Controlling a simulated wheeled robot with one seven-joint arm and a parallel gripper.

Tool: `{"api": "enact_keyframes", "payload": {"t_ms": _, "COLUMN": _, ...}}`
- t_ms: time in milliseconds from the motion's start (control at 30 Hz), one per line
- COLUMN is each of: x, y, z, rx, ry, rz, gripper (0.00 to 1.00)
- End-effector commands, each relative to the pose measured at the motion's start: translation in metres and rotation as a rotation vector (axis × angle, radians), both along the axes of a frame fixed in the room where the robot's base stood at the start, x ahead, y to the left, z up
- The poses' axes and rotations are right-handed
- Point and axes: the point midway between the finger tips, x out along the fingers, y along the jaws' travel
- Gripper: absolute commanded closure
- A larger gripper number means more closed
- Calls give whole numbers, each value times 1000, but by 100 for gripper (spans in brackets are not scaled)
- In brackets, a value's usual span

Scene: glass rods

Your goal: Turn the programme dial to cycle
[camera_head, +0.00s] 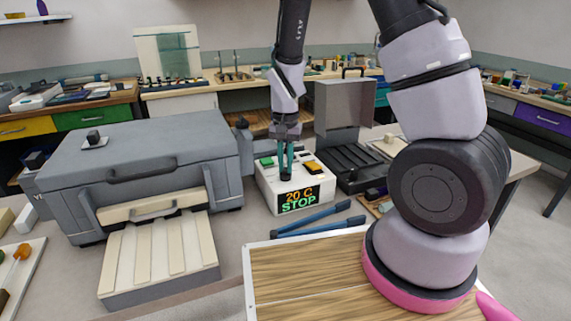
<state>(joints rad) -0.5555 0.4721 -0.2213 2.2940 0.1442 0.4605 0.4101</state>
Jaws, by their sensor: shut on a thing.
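A white control box (265,190) stands on the grey bench in the middle of the view. Its display (299,198) reads "20 C" in orange and "STOP" in green. On its top are a green button (266,162) at the left and an orange-yellow switch (313,167) at the right. My gripper (286,172) points down over the box, its teal fingers shut on the dark programme dial between the two controls. The fingers hide most of the dial, so I cannot tell where it points.
A large grey kiln-like box (140,150) with a handle stands left of the control box. A dark open-lidded case (345,150) stands to the right. Blue-handled tongs (315,220) lie in front. A white-edged wooden board (300,270) is nearest me.

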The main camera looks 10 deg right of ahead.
Motion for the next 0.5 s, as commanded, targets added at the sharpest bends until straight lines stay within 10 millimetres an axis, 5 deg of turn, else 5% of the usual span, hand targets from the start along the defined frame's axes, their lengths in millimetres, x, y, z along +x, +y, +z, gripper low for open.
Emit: {"api": "enact_keyframes", "payload": {"t_ms": 500, "x": 2, "y": 0, "z": 1, "rx": 1, "ry": -4, "rz": -187, "gripper": 100}}
